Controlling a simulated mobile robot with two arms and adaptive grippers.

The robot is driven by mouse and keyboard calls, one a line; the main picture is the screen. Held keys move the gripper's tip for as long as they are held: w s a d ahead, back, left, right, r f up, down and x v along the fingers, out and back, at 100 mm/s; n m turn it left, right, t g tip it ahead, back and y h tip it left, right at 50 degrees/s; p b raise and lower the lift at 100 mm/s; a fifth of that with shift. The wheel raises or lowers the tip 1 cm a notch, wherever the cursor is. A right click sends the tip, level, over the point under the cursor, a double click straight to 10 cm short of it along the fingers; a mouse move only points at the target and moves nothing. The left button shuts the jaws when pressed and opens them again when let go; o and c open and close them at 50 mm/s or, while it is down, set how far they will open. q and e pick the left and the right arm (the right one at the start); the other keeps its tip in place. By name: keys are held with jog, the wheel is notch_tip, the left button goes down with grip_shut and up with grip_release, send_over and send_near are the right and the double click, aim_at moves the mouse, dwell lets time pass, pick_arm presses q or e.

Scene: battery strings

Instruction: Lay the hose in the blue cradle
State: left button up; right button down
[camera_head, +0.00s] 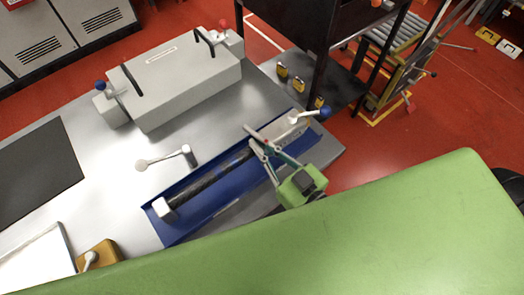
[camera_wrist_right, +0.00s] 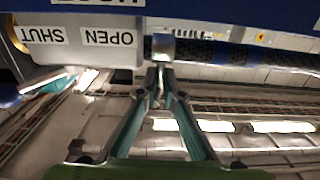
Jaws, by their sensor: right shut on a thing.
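The dark hose (camera_head: 213,176) runs along the long blue cradle (camera_head: 225,202), from a white end block (camera_head: 165,208) to the gripper. I cannot tell whether it touches the cradle floor. In the right wrist view the hose (camera_wrist_right: 245,54) has a metal collar (camera_wrist_right: 163,47) at its end, beside a grey block. My right gripper (camera_head: 262,149) is at the hose's upper-right end. Its fingertips (camera_wrist_right: 160,72) are close together just at the collar, shut on the hose; the fingers hide part of it. My left gripper is not in view.
A grey valve block (camera_head: 287,130) with a blue-knobbed lever (camera_head: 325,112) stands at the cradle's right end; its labels read OPEN and SHUT. A large grey box (camera_head: 180,82) is farther back. Bare metal tabletop (camera_head: 95,135) lies left.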

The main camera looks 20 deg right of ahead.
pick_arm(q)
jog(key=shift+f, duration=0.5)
pick_arm(e)
jog(key=shift+f, duration=0.2)
jog(key=shift+f, duration=0.15)
jog(key=c, duration=2.2)
grip_release()
jog(key=shift+f, duration=0.2)
